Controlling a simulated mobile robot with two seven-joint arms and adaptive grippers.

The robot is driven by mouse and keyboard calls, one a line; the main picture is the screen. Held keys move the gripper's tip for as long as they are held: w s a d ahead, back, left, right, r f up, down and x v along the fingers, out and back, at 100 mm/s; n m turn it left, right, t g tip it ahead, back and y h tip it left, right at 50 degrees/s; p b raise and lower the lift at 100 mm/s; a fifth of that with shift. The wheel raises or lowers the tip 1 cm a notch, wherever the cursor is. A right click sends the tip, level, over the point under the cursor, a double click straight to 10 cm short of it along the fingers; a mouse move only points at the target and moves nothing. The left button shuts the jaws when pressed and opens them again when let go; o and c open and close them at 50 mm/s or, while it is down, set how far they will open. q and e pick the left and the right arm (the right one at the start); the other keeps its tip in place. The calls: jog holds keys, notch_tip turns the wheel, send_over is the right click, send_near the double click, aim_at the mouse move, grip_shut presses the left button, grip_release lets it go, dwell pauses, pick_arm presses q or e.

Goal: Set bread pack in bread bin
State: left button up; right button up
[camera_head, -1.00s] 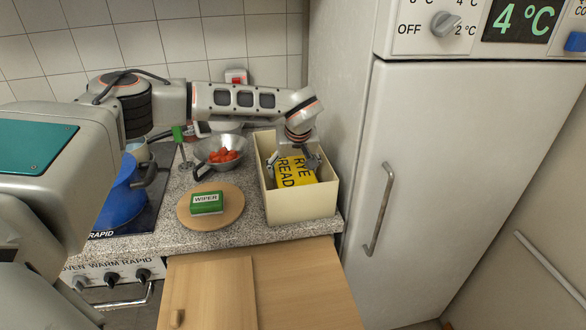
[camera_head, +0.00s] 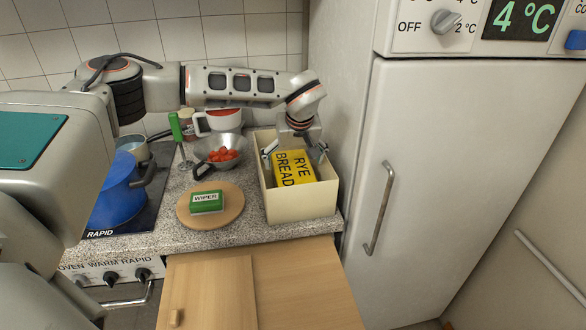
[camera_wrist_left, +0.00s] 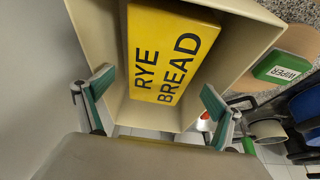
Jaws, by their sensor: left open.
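The yellow bread pack (camera_head: 293,170), lettered RYE BREAD, lies inside the cream bread bin (camera_head: 302,207) at the right end of the counter. It also fills much of the bin in the left wrist view (camera_wrist_left: 165,50). My left gripper (camera_head: 294,153) is open over the back of the bin. Its two fingers (camera_wrist_left: 153,95) are spread wide and apart from the pack in the left wrist view. Whether the pack rests flat on the bin floor is hard to tell. My right gripper is not in view.
A green wiper box (camera_head: 207,203) sits on a round wooden board (camera_head: 229,213) left of the bin. A colander with red pieces (camera_head: 222,155), a green-handled tool (camera_head: 177,128) and a blue pot (camera_head: 114,190) stand further left. The fridge (camera_head: 440,170) is close on the right.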

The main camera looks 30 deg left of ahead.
pick_arm(q)
jog(key=v, duration=0.8)
jog(key=shift+b, duration=0.35)
jog(key=shift+r, duration=0.1)
jog(key=shift+s, duration=0.1)
